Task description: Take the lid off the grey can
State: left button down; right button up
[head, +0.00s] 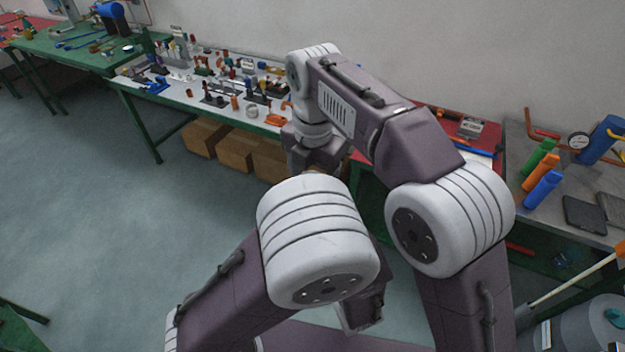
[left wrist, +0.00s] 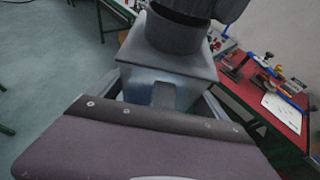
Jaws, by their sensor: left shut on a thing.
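In the left wrist view a blue-grey, box-shaped body, seemingly the grey can (left wrist: 150,72), stands in front of the palm of my left gripper (left wrist: 163,95). The fingers are on either side of it and shut on it. A dark round piece (left wrist: 174,32), perhaps its lid, is on top, and another dark part overlaps it at the upper right. In the head view the can and left gripper are hidden behind my left arm. My right gripper (head: 318,155) points down beyond the left arm's white joint; its fingertips are mostly covered.
A long table (head: 185,98) with many small parts stands at the back left, with cardboard boxes (head: 240,150) under it. A red-topped table (left wrist: 285,122) with tools is at right. A grey bench (head: 520,130) with coloured bottles is at far right.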

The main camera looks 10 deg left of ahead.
jog(key=shift+s+r, duration=0.1)
jog(key=shift+r, duration=1.95)
